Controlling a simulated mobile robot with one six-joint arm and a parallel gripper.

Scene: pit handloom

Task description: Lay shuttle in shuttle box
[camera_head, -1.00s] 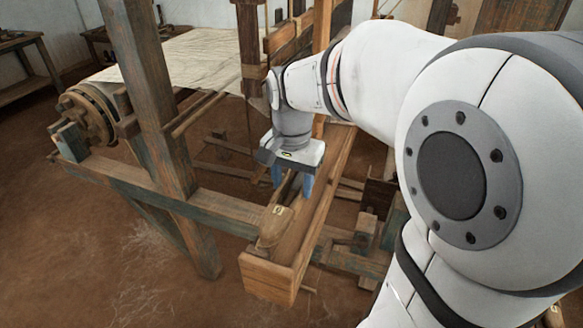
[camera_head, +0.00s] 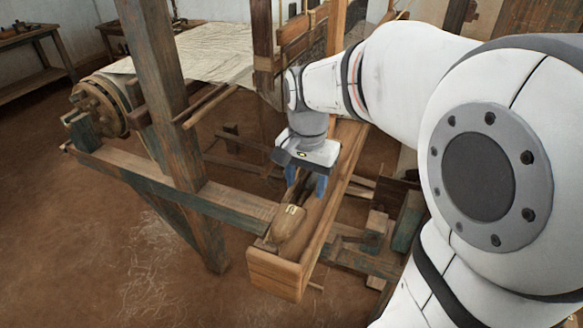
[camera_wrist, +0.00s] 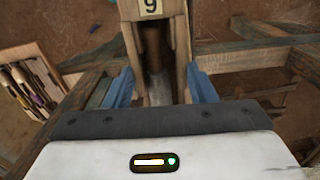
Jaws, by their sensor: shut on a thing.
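The shuttle (camera_head: 287,229) is a brown wooden boat shape with a pale number label. My gripper (camera_head: 306,184) is shut on it, with a blue finger on each side. In the wrist view the shuttle (camera_wrist: 182,45) runs between the fingers, showing a "9" label and a hollow middle with a spool-like piece inside. The shuttle box (camera_head: 276,277) is a long wooden trough running away from me. The shuttle lies lengthwise along it, at its near end. Its underside is hidden, so I cannot tell whether it touches the box floor.
A thick upright loom post (camera_head: 160,110) and a horizontal beam (camera_head: 235,208) stand left of the box. A cloth roll (camera_head: 97,105) is at the far left. In the wrist view, a small tray (camera_wrist: 38,68) of thin tools sits at left. Open earth floor lies at front left.

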